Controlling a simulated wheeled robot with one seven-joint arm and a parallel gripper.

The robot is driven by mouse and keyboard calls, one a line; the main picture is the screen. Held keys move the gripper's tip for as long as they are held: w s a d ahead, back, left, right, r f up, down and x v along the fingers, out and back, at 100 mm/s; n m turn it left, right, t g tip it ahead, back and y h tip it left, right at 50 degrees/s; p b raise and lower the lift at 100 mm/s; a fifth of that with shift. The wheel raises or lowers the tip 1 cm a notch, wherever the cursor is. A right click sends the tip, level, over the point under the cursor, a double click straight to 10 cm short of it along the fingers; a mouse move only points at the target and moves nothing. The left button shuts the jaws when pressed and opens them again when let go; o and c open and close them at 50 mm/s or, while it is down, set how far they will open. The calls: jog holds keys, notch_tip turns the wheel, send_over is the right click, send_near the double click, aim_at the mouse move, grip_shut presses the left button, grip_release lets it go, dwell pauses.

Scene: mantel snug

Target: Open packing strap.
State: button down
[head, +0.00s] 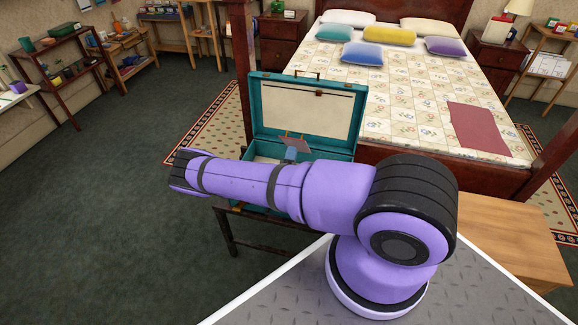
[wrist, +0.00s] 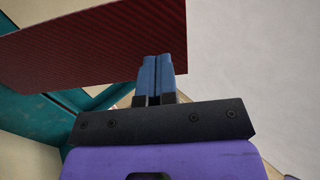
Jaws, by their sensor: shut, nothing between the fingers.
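A teal suitcase (head: 256,120) stands open with its cream-lined lid raised. A reddish flap (head: 296,143) stands tilted up inside it; this may be the packing strap. In the wrist view a dark red ribbed panel (wrist: 90,45), apparently the same flap, spreads across the upper left. My gripper (head: 290,153) is at the flap, inside the suitcase. Its blue fingers (wrist: 155,60) are pressed together in front of the panel, holding nothing. I cannot tell whether they touch it. My arm hides much of the suitcase's lower part.
The suitcase rests on a dark low stand (head: 228,228). A bed (head: 400,100) with pillows is close behind it. A wooden bench (head: 505,235) stands at right. Shelves (head: 60,65) line the far left. The green carpet (head: 110,220) at left is clear.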

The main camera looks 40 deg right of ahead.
jog(key=shift+x, duration=1.05)
jog(key=shift+r, duration=0.1)
jog(key=w+d+r+y, duration=0.1)
jog(key=d, duration=0.1)
jog(key=w+d+r+g+y, duration=0.1)
jog(key=w+r, duration=0.1)
jog(key=w+d+r+g+y, duration=0.1)
jog(key=d, duration=0.1)
jog(key=shift+w+d+r, duration=0.15)
jog(key=shift+d+r, duration=0.15)
jog(key=shift+r, duration=0.1)
jog(key=shift+s+a+f, duration=0.25)
jog(key=shift+s+a, duration=0.05)
jog(key=shift+a, duration=0.15)
jog(key=v, duration=2.3)
jog(key=shift+r, duration=0.15)
